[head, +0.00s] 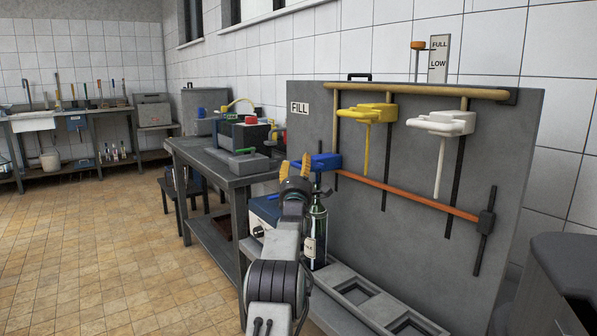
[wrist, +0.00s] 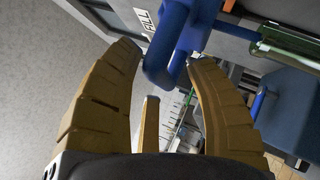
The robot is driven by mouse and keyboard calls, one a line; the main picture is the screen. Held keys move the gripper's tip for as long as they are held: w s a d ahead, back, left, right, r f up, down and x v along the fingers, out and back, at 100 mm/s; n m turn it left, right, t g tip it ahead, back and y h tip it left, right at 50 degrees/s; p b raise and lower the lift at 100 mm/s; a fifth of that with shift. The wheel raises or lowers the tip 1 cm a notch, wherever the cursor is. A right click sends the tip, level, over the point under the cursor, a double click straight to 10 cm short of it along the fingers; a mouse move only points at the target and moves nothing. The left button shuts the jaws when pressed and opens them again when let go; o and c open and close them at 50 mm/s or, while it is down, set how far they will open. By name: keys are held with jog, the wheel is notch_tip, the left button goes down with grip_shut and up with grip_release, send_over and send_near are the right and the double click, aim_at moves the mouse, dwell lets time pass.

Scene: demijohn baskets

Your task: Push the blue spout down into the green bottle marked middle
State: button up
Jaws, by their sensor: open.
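The blue spout (head: 324,161) sits on the grey panel, above the green bottle (head: 320,222). In the wrist view a blue bar of the spout (wrist: 170,45) with a rounded end lies between my fingertips. The spout's lower end and the bottle's mouth are hard to make out.
A yellow spout (head: 370,112) and a white spout (head: 441,123) hang on the panel (head: 420,260) to the right. An orange bar (head: 410,196) crosses below them. Empty tray recesses (head: 400,325) lie right of the bottle. A grey bench (head: 215,172) stands left; the tiled floor (head: 90,260) is clear.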

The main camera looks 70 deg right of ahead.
jog(key=shift+a, duration=0.15)
jog(key=v, duration=1.1)
jog(key=shift+a+f, duration=0.2)
jog(key=shift+a, duration=0.1)
jog(key=shift+s, duration=0.1)
dwell(0.8)
